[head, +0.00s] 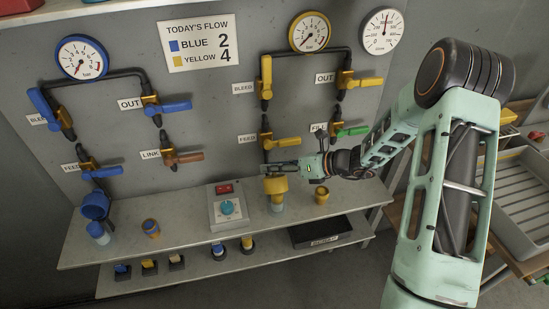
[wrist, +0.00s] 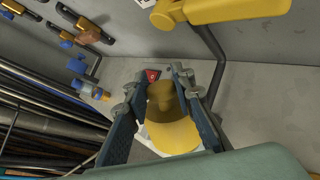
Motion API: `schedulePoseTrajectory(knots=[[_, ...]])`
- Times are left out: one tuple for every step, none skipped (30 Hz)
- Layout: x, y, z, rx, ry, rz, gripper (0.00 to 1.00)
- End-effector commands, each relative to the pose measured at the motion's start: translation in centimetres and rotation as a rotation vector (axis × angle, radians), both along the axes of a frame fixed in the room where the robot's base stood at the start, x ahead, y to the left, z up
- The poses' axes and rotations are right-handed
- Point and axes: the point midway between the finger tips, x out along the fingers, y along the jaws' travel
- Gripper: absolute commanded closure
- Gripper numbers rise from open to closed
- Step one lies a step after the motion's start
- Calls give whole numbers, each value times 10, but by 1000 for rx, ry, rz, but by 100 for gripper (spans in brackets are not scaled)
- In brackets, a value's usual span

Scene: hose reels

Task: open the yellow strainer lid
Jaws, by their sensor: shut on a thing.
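The yellow strainer lid (head: 276,185) sits at the lower end of the yellow pipe line, above a pale cup-like body (head: 278,204) on the shelf. My gripper (head: 277,170) comes in from the right at the top of the lid. In the wrist view, the fingers of my gripper (wrist: 158,88) stand on both sides of the lid's darker knob, closed on it. The wider yellow part of the lid (wrist: 175,137) shows below the knob. The lid's far side and its seat are hidden.
A yellow feed valve handle (head: 286,143) is just above my gripper. The blue strainer (head: 95,207) is at far left.

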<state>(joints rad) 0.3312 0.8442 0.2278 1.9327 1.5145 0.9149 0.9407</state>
Motion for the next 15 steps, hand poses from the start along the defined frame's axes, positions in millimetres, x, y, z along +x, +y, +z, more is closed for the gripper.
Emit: schedulePoseTrajectory(knots=[[4,1,8,-13,34,1,100],[6,2,8,-19,55,3,100],[8,3,7,-27,84,3,100],[10,3,7,-34,103,3,100],[11,3,5,-40,125,2,100],[14,4,4,-48,152,3,100],[15,4,4,-53,170,3,100],[17,5,3,-58,191,2,100],[19,6,1,-66,214,3,100],[21,6,1,-72,232,4,100],[22,6,-1,-76,250,3,100],[23,7,-2,-82,271,3,100],[25,7,-3,-86,286,3,100],[26,7,-4,-91,301,3,100],[27,7,-5,-96,320,2,100]])
